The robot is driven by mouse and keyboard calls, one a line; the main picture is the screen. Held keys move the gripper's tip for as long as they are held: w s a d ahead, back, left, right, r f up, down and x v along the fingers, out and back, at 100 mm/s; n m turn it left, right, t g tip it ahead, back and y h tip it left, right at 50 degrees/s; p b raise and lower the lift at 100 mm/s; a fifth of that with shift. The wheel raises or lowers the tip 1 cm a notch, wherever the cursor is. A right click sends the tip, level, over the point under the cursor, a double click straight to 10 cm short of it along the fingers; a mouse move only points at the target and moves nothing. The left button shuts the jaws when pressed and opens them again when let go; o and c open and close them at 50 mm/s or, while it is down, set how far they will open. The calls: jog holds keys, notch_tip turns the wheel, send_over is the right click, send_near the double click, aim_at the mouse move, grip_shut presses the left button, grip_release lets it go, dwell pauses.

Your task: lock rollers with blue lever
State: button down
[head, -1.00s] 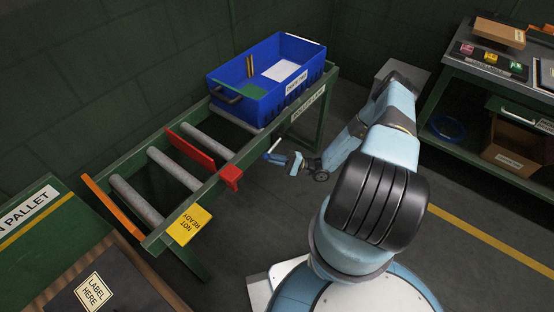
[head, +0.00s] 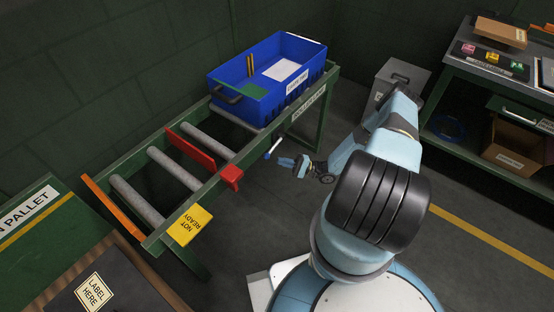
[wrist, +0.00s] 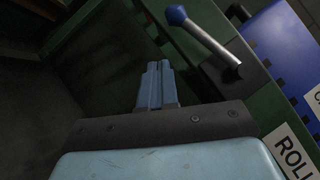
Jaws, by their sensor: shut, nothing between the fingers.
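The lever (head: 274,147) is a metal rod with a blue knob, on the near side rail of the roller cart. In the wrist view the lever (wrist: 207,40) slants from its blue knob at upper left down to a dark bracket on the green rail. My gripper (head: 281,161) is just right of the knob in the head view, apart from it. In the wrist view my gripper (wrist: 158,66) has its blue fingers together, empty, below the lever. Several grey rollers (head: 173,169) lie across the green frame.
A blue tote (head: 228,92) sits on the cart's far end. A red stop plate (head: 190,148) and an orange bar (head: 110,208) cross the cart. Shelves (head: 480,90) stand at right.

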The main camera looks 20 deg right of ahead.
jog(key=s+f+v, duration=0.1)
jog(key=v, duration=0.7)
jog(key=shift+a+f, duration=0.2)
jog(key=shift+a, duration=0.1)
jog(key=w+d+r+n+g+h, duration=0.1)
jog(key=w+r+n+g+h, duration=0.2)
jog(key=r, duration=0.8)
jog(key=w+r+n+g+h, duration=0.15)
jog(key=r+g, duration=0.25)
jog(key=r, duration=0.7)
jog(key=w+d+r+n+g+h, duration=0.1)
jog(key=w+r+n+g+h, duration=0.2)
jog(key=r, duration=0.8)
jog(key=s+a+r+n+h, duration=0.1)
jog(key=s+a+r+h, duration=0.15)
jog(key=r, duration=0.75)
jog(key=s+a+r+h, duration=0.2)
jog(key=s+r+h, duration=0.2)
jog(key=r, duration=0.5)
jog(key=s+a+r+t+h, duration=0.2)
jog(key=s+r+t+h, duration=0.1)
jog(key=s+r, duration=0.6)
jog(key=s+a+r+t+h, duration=0.2)
jog(key=s+r+t, duration=0.3)
jog(key=s+r, duration=0.5)
jog(key=s+h, duration=0.1)
jog(key=s, duration=0.2)
jog(key=shift+s, duration=0.25)
